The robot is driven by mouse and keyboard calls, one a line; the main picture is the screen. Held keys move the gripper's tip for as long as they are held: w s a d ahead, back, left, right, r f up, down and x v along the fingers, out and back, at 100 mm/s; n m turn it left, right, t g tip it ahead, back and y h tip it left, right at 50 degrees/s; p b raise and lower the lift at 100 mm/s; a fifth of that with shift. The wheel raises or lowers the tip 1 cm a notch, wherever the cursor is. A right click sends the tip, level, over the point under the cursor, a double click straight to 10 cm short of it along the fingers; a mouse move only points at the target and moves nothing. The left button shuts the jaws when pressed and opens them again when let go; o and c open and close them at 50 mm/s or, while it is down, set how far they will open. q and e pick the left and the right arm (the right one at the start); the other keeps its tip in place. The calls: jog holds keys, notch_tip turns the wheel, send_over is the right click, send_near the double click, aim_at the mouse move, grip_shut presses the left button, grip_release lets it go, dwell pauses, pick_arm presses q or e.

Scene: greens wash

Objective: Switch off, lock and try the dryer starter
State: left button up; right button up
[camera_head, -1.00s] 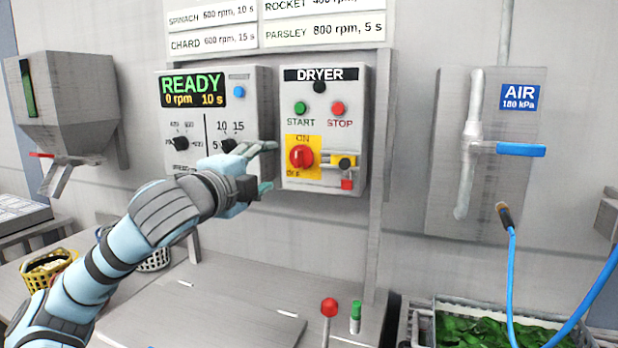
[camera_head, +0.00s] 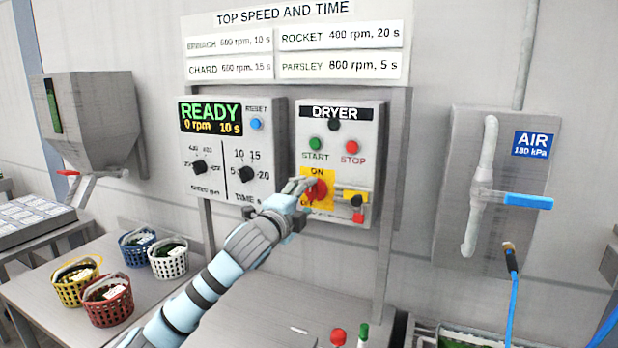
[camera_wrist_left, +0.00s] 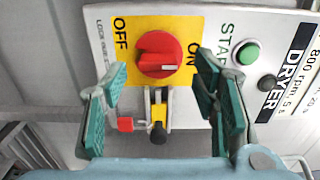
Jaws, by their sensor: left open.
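The dryer starter (camera_head: 365,118) is a grey box with a green START button (camera_head: 316,144) and a red STOP button (camera_head: 352,147). Its red rotary switch (camera_head: 317,189) sits on a yellow ON/OFF plate; it also shows in the left wrist view (camera_wrist_left: 160,52), where its pale mark lies toward ON. Below it are a yellow hasp with a black knob (camera_wrist_left: 158,133) and a small red block (camera_wrist_left: 125,124). My left gripper (camera_head: 300,188) is open in front of the switch. In the left wrist view its fingers (camera_wrist_left: 160,90) stand either side of it, with no clear contact.
The READY control panel (camera_head: 232,150) is left of the starter. An air valve with a blue handle (camera_head: 528,201) is at right. Several baskets (camera_head: 108,300) stand on the bench at left. A red-topped item (camera_head: 338,336) and a green-topped item (camera_head: 363,335) stand below the starter.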

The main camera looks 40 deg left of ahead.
aim_at(310, 194)
pick_arm(q)
jog(key=x, duration=0.3)
jog(key=shift+d, duration=0.1)
jog(key=shift+c, duration=0.6)
jog(key=shift+f, duration=0.1)
jog(key=c, duration=1)
jog(key=shift+c, duration=0.2)
